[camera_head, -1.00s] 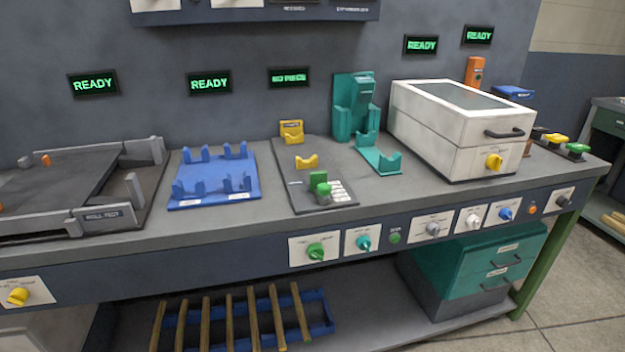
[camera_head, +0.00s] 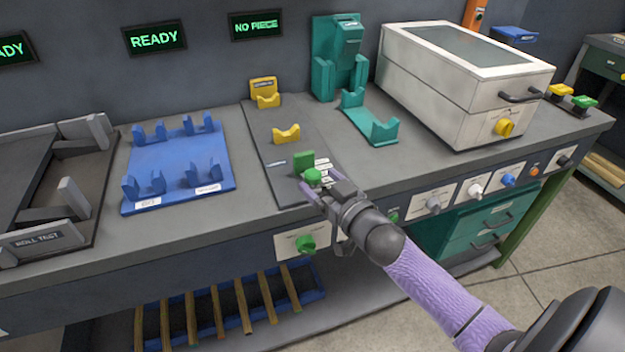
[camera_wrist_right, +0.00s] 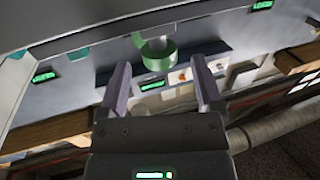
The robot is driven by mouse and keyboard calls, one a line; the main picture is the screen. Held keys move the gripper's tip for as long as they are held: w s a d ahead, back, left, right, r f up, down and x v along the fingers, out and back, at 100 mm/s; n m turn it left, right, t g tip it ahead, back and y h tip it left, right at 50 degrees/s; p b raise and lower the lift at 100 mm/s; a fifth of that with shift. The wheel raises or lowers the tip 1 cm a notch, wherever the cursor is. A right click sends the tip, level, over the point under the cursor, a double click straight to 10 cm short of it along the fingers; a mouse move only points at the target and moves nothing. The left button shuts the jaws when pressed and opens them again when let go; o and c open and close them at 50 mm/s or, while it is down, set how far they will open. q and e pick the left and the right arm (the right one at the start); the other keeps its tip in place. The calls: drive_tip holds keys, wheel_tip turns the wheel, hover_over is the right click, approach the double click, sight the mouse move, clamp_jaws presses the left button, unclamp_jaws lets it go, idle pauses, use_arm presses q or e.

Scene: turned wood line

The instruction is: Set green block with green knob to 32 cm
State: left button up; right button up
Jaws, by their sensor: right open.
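The green block (camera_head: 303,161) stands on the dark grey slide board (camera_head: 262,143), close to its front end and beside white labels. Its green knob (camera_head: 312,176) is on the side facing me. My right gripper (camera_head: 319,186) is at the knob, its fingers open and reaching towards it from the front right. In the right wrist view a round green part (camera_wrist_right: 158,62), which looks like the knob, shows between the open fingers (camera_wrist_right: 160,78), with gaps on both sides. The scale is too small to read, and the gripper hides part of the labels. My left gripper is not in view.
A blue rack (camera_head: 180,165) is to the left and a teal cradle (camera_head: 380,128) to the right. A white lidded box (camera_head: 450,95) is farther right. Another green knob (camera_head: 306,244) is on the front panel below.

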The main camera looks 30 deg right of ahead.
drive_tip(key=shift+w, duration=1.05)
clamp_jaws()
